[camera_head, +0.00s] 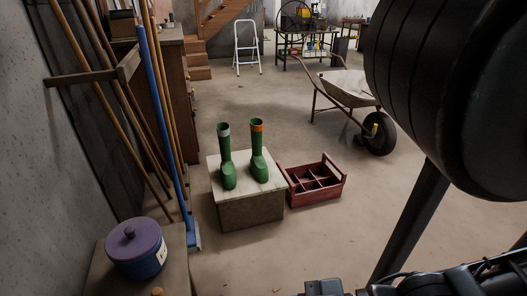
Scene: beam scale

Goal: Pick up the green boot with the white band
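The green boot with the white band (227,160) stands upright on a low block with a pale top (237,199). Its band at the top looks whitish grey. A second green boot (259,152), with an orange band, stands upright close to its right on the same block. The two boots are apart. Dark parts of my own arm fill the right side and the bottom right of the view. My gripper's fingers cannot be made out, and nothing of mine touches the boots.
A red divided crate (315,184) sits on the floor right of the block. A wheelbarrow (350,92) stands behind it. A purple-lidded pot (136,248) is on a surface at lower left. Long-handled tools, including a blue broom (163,122), lean at left. Floor in front is clear.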

